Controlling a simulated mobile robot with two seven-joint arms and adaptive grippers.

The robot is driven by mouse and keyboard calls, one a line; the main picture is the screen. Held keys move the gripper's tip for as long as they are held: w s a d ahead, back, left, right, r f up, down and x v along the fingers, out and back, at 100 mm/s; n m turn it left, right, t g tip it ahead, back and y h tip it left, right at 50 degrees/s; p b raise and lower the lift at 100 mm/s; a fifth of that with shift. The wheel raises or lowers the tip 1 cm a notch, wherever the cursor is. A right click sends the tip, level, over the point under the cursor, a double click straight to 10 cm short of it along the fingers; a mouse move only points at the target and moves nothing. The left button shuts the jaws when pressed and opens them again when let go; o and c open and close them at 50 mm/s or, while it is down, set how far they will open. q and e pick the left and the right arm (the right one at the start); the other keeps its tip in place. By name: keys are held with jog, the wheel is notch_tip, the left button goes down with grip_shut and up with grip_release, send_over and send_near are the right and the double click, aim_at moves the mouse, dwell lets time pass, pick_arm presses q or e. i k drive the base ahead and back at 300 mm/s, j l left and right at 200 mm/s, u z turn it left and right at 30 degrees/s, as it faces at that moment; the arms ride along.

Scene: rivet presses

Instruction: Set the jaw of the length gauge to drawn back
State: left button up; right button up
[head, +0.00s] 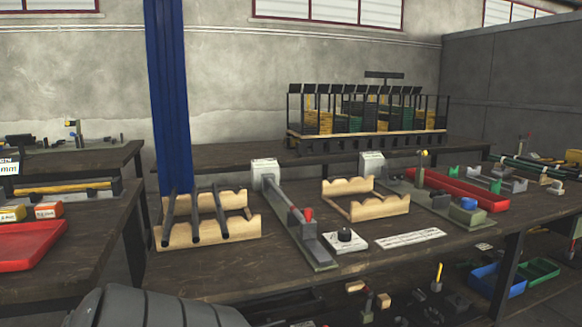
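A long grey rail device (286,208) stands on the middle bench, with a white box (265,172) at its far end and a red-topped part (308,214) near its front end. It looks like the length gauge, but I cannot read a label naming it. The position of its jaw is too small to tell. A second rail device with a white box (372,163) stands further right, partly behind a wooden rack. Neither of my grippers is in view.
A wooden rack (208,236) holding dark rods stands left of the rail, and an empty wooden rack (366,208) stands right. A white plate with a black knob (345,238) and a white strip (410,238) lie near the front. Red tray (460,189) sits further right.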

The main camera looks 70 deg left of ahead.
aim_at(308, 227)
jog(key=u, duration=0.45)
jog(key=j+u, duration=0.15)
jog(key=u, duration=0.8)
jog(key=j+u, duration=0.15)
jog(key=u, duration=0.3)
